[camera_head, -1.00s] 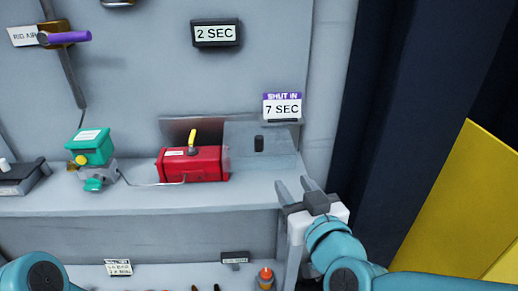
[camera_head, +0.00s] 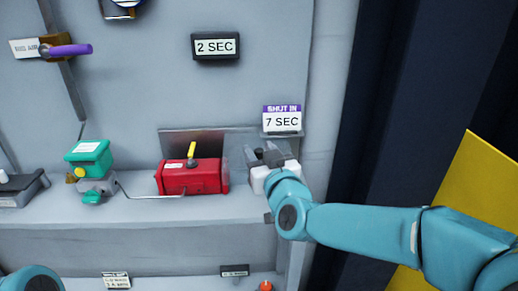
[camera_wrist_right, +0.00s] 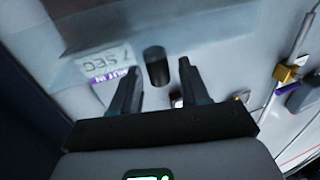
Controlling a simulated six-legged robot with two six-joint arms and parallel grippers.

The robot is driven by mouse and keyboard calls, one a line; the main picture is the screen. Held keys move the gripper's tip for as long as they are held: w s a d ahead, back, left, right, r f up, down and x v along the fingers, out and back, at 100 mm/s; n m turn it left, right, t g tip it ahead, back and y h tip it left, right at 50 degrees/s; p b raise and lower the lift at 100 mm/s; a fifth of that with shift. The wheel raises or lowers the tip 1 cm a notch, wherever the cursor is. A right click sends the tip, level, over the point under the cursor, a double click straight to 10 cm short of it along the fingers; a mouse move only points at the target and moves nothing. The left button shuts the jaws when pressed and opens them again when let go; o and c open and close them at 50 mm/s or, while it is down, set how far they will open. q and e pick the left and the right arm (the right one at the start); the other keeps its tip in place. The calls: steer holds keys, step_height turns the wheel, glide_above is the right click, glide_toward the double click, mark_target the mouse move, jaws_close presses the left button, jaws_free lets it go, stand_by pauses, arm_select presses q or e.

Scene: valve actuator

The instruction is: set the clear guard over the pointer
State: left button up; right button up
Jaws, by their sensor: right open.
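The yellow pointer (camera_head: 191,150) stands on top of the red actuator (camera_head: 192,178) on the shelf. The clear guard (camera_head: 237,152) stands to the right of the actuator and is hard to make out against the grey wall. Its black knob shows in the right wrist view (camera_wrist_right: 156,67), between the fingertips or just beyond them. My right gripper (camera_head: 262,153) is open at the guard's knob, partly hiding it in the head view. It also shows in the right wrist view (camera_wrist_right: 160,70) with a gap on both sides of the knob. My left gripper is out of view.
A "7 SEC" sign (camera_head: 282,120) hangs just above my right gripper, and a "2 SEC" sign (camera_head: 215,46) higher up. A green-topped device (camera_head: 89,152) stands left of the actuator, joined by a thin tube. The shelf front (camera_head: 170,208) is clear.

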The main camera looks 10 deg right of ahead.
steer(key=shift+w, duration=0.4)
jaws_close()
steer(key=w+a+p, duration=0.1)
steer(key=a+p, duration=0.4)
steer(key=a, duration=1.2)
steer(key=shift+a, duration=0.15)
steer(key=shift+c, duration=1.4)
jaws_free()
steer(key=shift+o, duration=1.4)
steer(key=shift+w+a, duration=0.1)
steer(key=shift+a, duration=0.05)
steer(key=s+d+b, duration=0.2)
steer(key=s+d, duration=0.1)
steer(key=s, duration=1.3)
